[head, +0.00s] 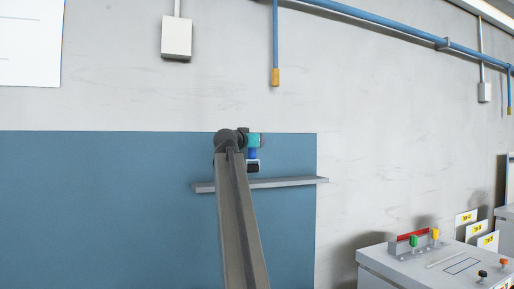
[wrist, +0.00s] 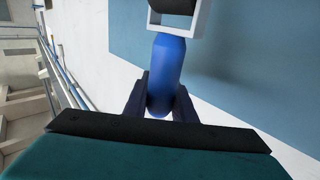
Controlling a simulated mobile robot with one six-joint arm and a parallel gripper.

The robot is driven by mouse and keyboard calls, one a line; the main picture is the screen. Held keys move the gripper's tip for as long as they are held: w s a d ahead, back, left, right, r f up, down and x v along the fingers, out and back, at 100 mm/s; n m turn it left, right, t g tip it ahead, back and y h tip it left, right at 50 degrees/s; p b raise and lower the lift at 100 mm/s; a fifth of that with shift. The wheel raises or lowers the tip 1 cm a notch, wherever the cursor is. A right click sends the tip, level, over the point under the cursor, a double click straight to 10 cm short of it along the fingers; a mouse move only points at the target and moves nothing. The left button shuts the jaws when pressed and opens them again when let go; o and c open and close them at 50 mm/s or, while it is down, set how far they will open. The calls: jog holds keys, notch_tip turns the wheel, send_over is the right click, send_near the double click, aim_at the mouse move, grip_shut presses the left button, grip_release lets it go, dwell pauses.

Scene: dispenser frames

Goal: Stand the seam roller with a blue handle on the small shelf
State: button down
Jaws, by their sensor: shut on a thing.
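The seam roller has a blue handle (wrist: 165,72) and a black roller (wrist: 178,5) in a pale frame. My gripper (wrist: 162,104) is shut on the handle, one dark finger on each side. In the head view my gripper (head: 254,141) is at the wall, with the seam roller (head: 252,160) below it, about upright, roller end down. The small grey shelf (head: 295,183) is on the wall just below the roller. A narrow gap shows between them, but depth is hard to judge. My arm hides part of the shelf; I cannot make it out in the wrist view.
A blue panel (head: 110,200) covers the wall behind the shelf. At the lower right a grey cabinet (head: 385,270) holds a red rack (head: 408,240) with green and yellow items. Blue pipes (head: 385,22) run high on the wall. The shelf's visible top looks bare.

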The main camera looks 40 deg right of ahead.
jog(key=w+d, duration=0.1)
jog(key=d, duration=0.1)
jog(key=w+d+p, duration=0.1)
jog(key=shift+w+d+f, duration=0.2)
jog(key=shift+w+d, duration=0.15)
jog(key=shift+f+p, duration=1.3)
jog(key=shift+f, duration=0.55)
jog(key=c, duration=1.8)
grip_release()
jog(key=shift+o, duration=0.2)
